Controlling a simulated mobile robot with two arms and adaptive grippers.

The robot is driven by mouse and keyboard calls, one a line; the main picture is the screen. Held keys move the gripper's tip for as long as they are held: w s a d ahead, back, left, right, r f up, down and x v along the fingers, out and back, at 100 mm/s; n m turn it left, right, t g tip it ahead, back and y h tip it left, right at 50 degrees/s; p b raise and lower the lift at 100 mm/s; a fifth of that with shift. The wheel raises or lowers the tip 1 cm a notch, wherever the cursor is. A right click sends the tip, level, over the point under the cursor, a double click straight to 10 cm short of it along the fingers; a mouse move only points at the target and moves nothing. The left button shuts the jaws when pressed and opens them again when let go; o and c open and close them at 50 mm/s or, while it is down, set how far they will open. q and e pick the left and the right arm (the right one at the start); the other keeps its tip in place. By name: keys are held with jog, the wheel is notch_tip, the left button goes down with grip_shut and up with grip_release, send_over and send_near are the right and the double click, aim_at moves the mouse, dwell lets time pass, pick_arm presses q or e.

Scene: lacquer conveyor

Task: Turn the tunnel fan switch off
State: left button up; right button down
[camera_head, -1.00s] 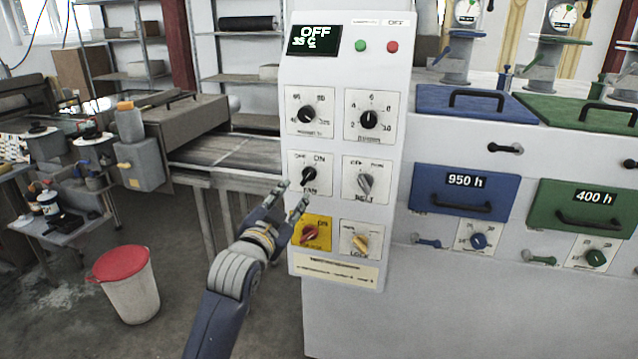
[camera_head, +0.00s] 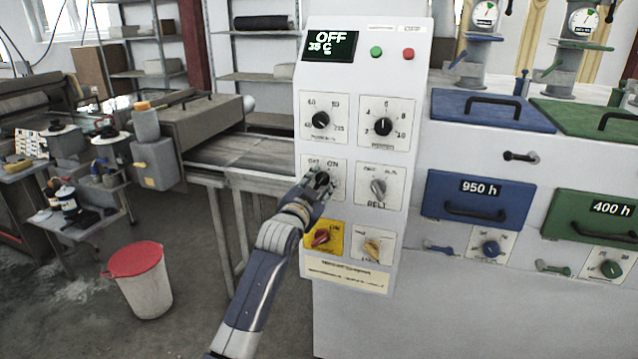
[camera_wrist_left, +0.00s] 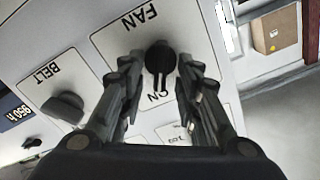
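The tunnel fan switch is a black rotary knob (camera_wrist_left: 160,58) on a white plate (camera_wrist_left: 108,42) marked FAN and ON. In the wrist view its grip points towards ON; the OFF mark is hidden there. In the head view the knob is mostly covered by my left gripper (camera_head: 318,182), which is at the switch on the control panel (camera_head: 362,22). In the wrist view the left gripper's (camera_wrist_left: 160,68) fingers are apart, one on each side of the knob. I cannot tell whether they touch it. My right gripper is not in view.
The panel display (camera_head: 331,46) reads OFF and 35 C. A red-lidded bin (camera_head: 146,288) stands on the floor at left.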

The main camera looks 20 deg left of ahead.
pick_arm(q)
jog(key=shift+c, duration=0.2)
grip_shut()
jog(key=n+p, duration=0.1)
jog(key=n, duration=0.2)
jog(key=shift+r+p, duration=0.15)
jog(key=shift+p, duration=0.25)
jog(key=n+p, duration=0.1)
jog(key=n, duration=0.2)
jog(key=n+p, duration=0.2)
jog(key=n, duration=0.2)
jog(key=a+n+p, duration=0.1)
jog(key=n, duration=0.3)
jog(key=shift+f, duration=0.2)
dwell(1.0)
